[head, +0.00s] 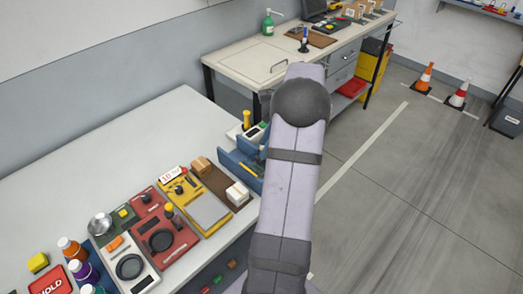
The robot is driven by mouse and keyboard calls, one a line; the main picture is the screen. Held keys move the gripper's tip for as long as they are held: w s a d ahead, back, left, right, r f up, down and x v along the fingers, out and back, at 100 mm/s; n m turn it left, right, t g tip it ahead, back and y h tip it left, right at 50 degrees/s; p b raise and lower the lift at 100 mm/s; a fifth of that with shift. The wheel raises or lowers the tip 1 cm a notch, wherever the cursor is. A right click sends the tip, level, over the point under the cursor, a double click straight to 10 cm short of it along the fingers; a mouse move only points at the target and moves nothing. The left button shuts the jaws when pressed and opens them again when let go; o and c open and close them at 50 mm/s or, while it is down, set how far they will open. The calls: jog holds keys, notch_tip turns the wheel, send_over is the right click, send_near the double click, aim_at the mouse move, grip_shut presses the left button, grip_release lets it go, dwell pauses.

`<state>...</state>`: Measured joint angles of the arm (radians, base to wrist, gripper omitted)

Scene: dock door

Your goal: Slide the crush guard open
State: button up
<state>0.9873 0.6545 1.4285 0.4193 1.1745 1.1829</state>
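My arm rises through the middle of the head view and ends in a dark round joint. My gripper does not show; it is out of sight or hidden behind the arm. I cannot make out the crush guard for sure. A yellow panel (187,184) with a grey plate (208,211) and small black parts lies on the near bench, left of my arm. I cannot tell whether this plate is the guard, or whether it is open or shut. My arm covers the bench's right end.
The near white bench (120,132) holds red panels (165,241), small boxes (238,194), a blue bin (240,160) and bottles (83,272). A second bench (262,60) stands behind. Cones (425,78) stand far right. The grey floor (420,190) at right is clear.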

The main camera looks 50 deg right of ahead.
aim_at(258, 160)
jog(key=shift+p+x, duration=0.45)
jog(key=shift+x, duration=1.5)
grip_shut()
